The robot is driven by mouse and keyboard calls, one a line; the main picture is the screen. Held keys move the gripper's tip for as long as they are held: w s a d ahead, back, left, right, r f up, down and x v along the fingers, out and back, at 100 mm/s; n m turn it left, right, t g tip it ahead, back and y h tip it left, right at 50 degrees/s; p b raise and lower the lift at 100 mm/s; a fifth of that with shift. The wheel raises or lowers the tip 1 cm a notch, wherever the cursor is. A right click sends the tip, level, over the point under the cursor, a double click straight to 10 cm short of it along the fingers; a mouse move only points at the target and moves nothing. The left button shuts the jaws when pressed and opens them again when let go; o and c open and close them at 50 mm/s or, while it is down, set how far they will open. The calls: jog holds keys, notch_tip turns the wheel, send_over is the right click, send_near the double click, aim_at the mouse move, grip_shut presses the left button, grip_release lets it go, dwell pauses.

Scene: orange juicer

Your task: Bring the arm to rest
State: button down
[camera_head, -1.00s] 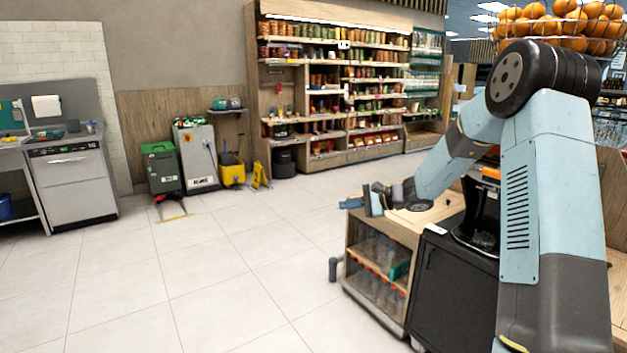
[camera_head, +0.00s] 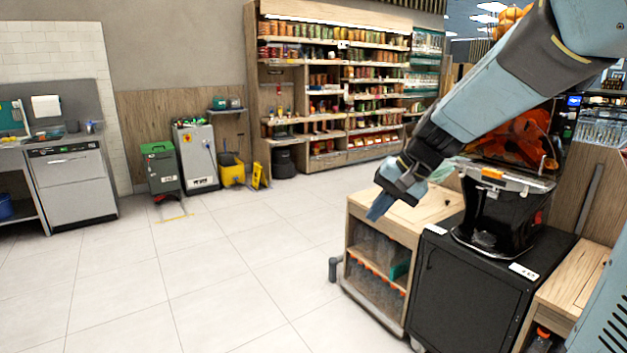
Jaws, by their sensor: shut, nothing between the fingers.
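My gripper (camera_head: 380,206) hangs at the end of my pale blue and dark grey arm, which reaches in from the upper right. The gripper points down and to the left, in front of the left end of the wooden counter (camera_head: 440,205) in the picture. Its fingers are shut with nothing between them. I cannot tell how far it is from the counter top. The black and orange juicer (camera_head: 500,215) stands on the black cabinet to the right of the gripper. My arm hides part of the juicer's top and most of the orange basket.
The black cabinet (camera_head: 470,290) stands beside wooden shelving with several bottles (camera_head: 376,262). Another wooden counter (camera_head: 578,290) is at the right. A stocked shelf unit (camera_head: 340,90) and cleaning gear (camera_head: 197,155) stand at the back. The tiled floor at the left is clear.

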jog(key=s+d+r+n+t+h, duration=0.1)
jog(key=s+d+h, duration=0.2)
jog(key=s, duration=0.6)
jog(key=s+d+r+n+t+h, duration=0.2)
jog(key=s+d, duration=0.5)
jog(key=s, duration=0.1)
jog(key=shift+s+h, duration=0.4)
jog(key=shift+d, duration=0.1)
